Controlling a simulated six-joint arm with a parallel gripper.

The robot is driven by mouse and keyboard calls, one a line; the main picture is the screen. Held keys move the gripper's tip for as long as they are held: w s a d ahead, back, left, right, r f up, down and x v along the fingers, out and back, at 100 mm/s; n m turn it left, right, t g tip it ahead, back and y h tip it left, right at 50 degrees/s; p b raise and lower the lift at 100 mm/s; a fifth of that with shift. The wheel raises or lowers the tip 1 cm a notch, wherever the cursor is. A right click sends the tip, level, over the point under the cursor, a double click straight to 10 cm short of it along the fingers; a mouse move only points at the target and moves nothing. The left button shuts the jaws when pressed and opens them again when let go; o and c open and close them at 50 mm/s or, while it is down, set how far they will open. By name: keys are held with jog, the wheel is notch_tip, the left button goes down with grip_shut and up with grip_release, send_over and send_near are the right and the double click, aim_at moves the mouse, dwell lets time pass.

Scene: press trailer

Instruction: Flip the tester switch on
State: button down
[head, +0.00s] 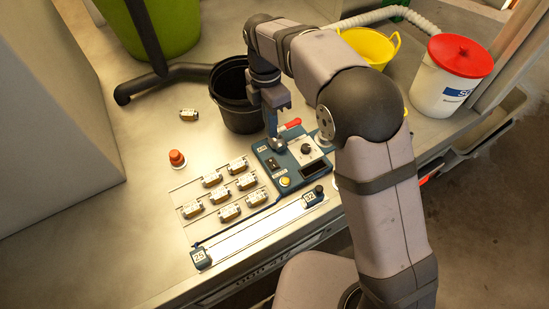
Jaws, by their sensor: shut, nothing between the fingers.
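The tester is a blue box (291,173) on the workbench. On its top are a small dark switch (271,163) at the left, a black dial (306,149), a yellow button (285,182) and a dark display (314,169). My gripper (273,134) points down at the back left of the tester, just behind the switch in the picture. Its fingers are shut with nothing between them. I cannot tell if the fingertips touch the tester. The switch's position is too small to read.
A red handle (290,124) lies just behind the tester. A black bucket (234,95) stands close behind my gripper. Several small pale blocks (220,195) sit in rows to the left. An orange-red knob (177,158) stands further left. A rail (255,232) runs along the front.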

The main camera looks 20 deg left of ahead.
aim_at(273, 164)
jog(key=f, duration=0.4)
jog(key=d+f+p, duration=0.1)
jog(key=f, duration=0.4)
jog(key=s+f+p, duration=0.1)
jog(key=f, duration=0.4)
jog(key=shift+s+d, duration=0.1)
jog(key=shift+d, duration=0.05)
jog(key=shift+s+f, duration=0.15)
dwell(0.3)
jog(key=shift+w+a, duration=0.55)
jog(key=shift+w, duration=0.05)
jog(key=shift+r, duration=0.2)
jog(key=shift+r+p, duration=0.15)
jog(key=shift+p, duration=0.15)
